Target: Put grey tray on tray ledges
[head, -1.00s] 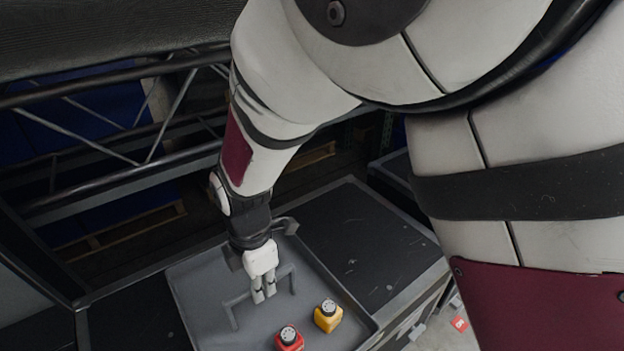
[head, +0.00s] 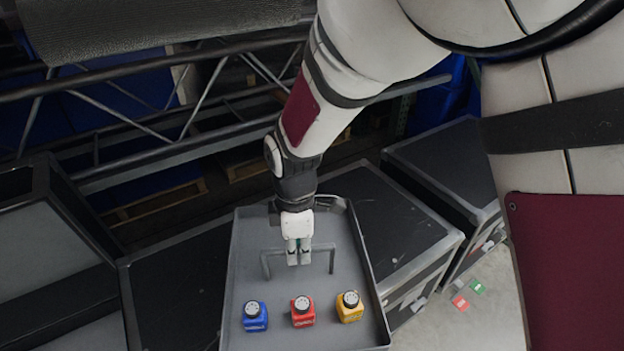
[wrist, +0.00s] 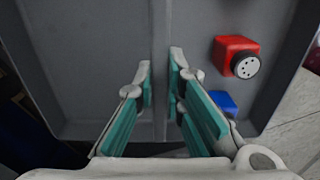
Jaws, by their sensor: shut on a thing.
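The grey tray (head: 350,270) is a wide, shallow tray with low walls and a raised bar handle (head: 321,248) across its middle. My gripper (head: 299,258) points down with its fingers shut on the handle. In the wrist view, the gripper (wrist: 161,72) has its teal-padded fingers on either side of the thin grey bar, over the tray floor (wrist: 85,60). I cannot make out the tray ledges.
A black case (head: 395,215) stands right of the tray, with another (head: 450,160) beyond it. A metal truss (head: 130,130) crosses behind. Small coloured cards lie on the floor at right.

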